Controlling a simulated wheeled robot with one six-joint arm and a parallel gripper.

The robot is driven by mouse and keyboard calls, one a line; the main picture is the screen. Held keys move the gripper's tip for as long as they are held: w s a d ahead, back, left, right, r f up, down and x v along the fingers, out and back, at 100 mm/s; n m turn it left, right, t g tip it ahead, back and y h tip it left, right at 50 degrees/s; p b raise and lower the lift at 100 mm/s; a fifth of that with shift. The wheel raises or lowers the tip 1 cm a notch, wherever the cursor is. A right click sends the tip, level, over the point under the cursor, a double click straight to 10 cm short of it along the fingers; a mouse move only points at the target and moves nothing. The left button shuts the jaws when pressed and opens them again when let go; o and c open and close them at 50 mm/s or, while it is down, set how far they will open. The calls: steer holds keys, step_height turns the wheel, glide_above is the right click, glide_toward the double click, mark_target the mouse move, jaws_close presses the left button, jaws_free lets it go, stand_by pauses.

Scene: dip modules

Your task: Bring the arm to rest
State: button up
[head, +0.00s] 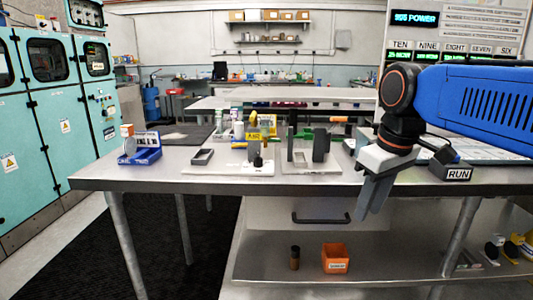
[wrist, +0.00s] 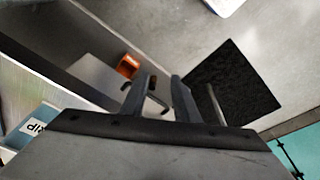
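My blue arm (head: 478,97) reaches in from the right in the head view. My gripper (head: 370,207) hangs in front of the table's front edge at the right, with its fingers pointing down. In the wrist view my gripper (wrist: 161,78) shows two dark fingers standing apart, with nothing held between them. It touches nothing that I can see.
The grey worktable (head: 110,177) carries a blue box (head: 139,155), small fixtures (head: 300,148) and a RUN block (head: 456,173). Teal cabinets (head: 60,120) line the left.

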steer(key=s+d+f+m+t, duration=0.1)
steer(key=s+d+f+m, duration=0.2)
steer(key=s+f, duration=0.3)
steer(key=s+d+f+m+t, duration=0.1)
steer(key=s+d+f+m, duration=0.2)
steer(key=s+f, duration=0.3)
step_height(320, 180, down, 6)
steer(key=shift+d+r+t+h, duration=0.1)
steer(key=shift+d+t+h, duration=0.2)
steer(key=shift+d+h, duration=0.1)
